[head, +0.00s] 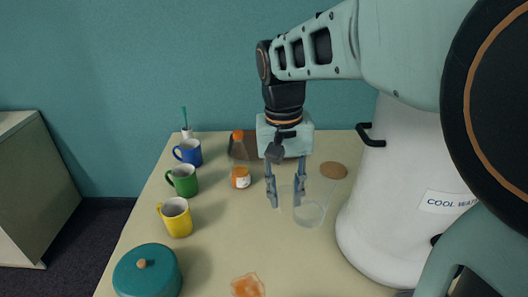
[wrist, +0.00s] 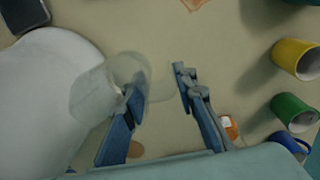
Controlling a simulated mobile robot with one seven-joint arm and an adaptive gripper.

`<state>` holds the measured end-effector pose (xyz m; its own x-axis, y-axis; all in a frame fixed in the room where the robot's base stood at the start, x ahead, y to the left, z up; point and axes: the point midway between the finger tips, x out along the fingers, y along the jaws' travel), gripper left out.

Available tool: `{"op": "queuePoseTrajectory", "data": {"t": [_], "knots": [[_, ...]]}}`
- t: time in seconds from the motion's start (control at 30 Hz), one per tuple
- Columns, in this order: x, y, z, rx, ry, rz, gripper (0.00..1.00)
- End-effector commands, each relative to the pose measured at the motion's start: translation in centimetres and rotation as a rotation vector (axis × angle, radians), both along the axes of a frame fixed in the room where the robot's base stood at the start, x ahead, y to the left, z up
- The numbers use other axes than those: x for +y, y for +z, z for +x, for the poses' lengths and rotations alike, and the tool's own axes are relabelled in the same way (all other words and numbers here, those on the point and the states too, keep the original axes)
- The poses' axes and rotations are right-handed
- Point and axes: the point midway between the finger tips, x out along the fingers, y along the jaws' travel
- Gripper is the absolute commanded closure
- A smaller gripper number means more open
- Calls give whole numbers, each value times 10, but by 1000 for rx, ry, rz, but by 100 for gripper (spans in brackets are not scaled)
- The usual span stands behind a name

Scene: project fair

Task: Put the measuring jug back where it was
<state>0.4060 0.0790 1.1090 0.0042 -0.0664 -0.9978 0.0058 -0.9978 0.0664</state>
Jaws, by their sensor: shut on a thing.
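The measuring jug (head: 311,213) is a clear, see-through vessel, right of my gripper (head: 286,203) in the head view. My gripper points down, its fingers apart on either side of the jug's faint clear handle. In the wrist view the jug (wrist: 92,95) lies beside the left finger, and its handle reaches between the fingertips of my gripper (wrist: 157,88). I cannot tell whether the jug's base touches the table. A brown round disc (head: 333,170) lies on the table just behind the jug.
A large white water dispenser (head: 385,195) stands close to the jug's right. Blue (head: 188,152), green (head: 183,180) and yellow (head: 176,217) mugs line the left side, with a teal lidded pot (head: 147,272) in front. An orange-lidded jar (head: 240,177) and a brown dustpan-like object (head: 242,146) stand behind. The middle-left table (head: 225,225) is clear.

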Motion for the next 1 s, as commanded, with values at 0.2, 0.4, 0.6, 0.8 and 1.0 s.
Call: {"op": "queuePoseTrajectory", "data": {"t": [0.2,0.4,0.6,0.8,1.0], "knots": [[6,-4,8,1,1,0,100],[26,-20,37,3,2,-1,100],[47,-36,67,2,1,-1,100],[64,-66,91,3,2,-1,100],[75,-89,107,0,0,-1,100]]}}
